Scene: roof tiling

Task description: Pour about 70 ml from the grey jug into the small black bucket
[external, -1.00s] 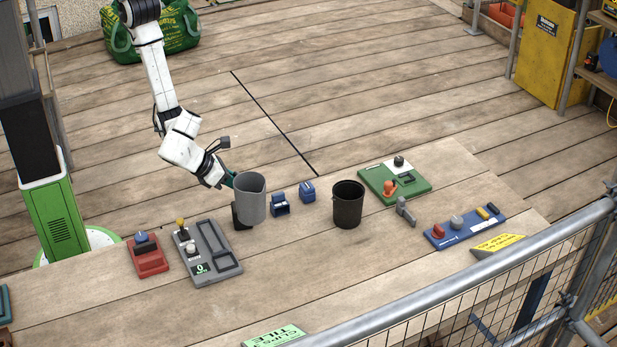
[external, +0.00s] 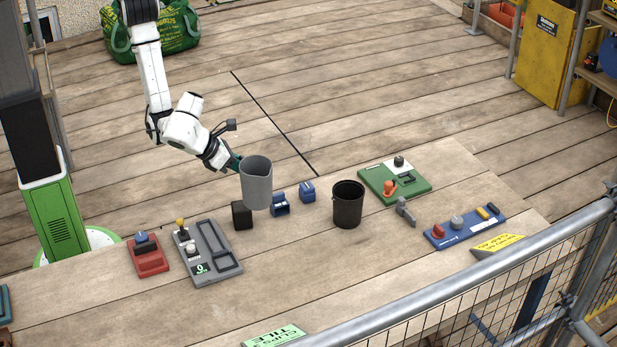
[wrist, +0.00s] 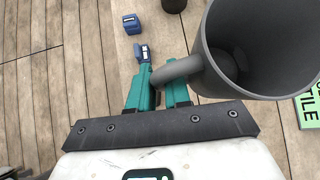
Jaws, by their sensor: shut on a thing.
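The grey jug (external: 257,184) hangs upright in my gripper (external: 236,163), raised above the table. In the wrist view the teal fingers of my gripper (wrist: 160,92) are shut on the handle of the jug (wrist: 205,62). The jug's mouth shows at the right of that view; how full it is cannot be told. The small black bucket (external: 348,205) stands upright on the table to the right of the jug, apart from it. Its edge also shows at the top of the wrist view (wrist: 174,4).
A black block (external: 242,215) and two blue blocks (external: 280,204) (external: 307,191) stand near the jug. A green board (external: 394,183) and a grey clamp-like piece (external: 405,211) lie right of the bucket. A grey panel (external: 206,253) and a red one (external: 147,257) lie left.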

